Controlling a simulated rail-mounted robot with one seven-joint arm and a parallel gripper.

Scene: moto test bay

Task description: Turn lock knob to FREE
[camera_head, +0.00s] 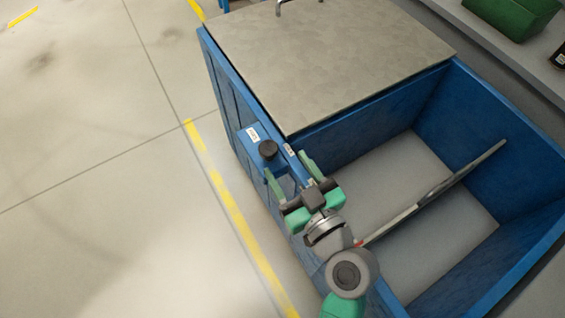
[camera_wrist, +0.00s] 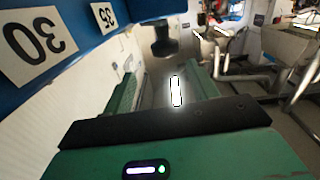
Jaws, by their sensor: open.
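The black round lock knob (camera_head: 268,150) sits on a small blue housing (camera_head: 247,145) on the left side of the blue bin. In the wrist view the dark knob (camera_wrist: 163,42) shows beyond my fingers, roughly centred between them. My gripper (camera_head: 289,168) is open and empty, its two green fingers pointing toward the knob from the near side. The fingers (camera_wrist: 163,85) are apart from the knob, with a gap between. A white label (camera_head: 253,134) lies beside the knob; its text is too small to read, so I cannot tell the knob's setting.
The blue bin (camera_head: 480,110) has a grey lid (camera_head: 325,55) over its far part and an open near part, with a grey bar (camera_head: 440,188) across it. Labels reading 30 (camera_wrist: 38,45) and 35 (camera_wrist: 103,16) appear inverted. Floor left of the yellow line (camera_head: 228,205) is clear.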

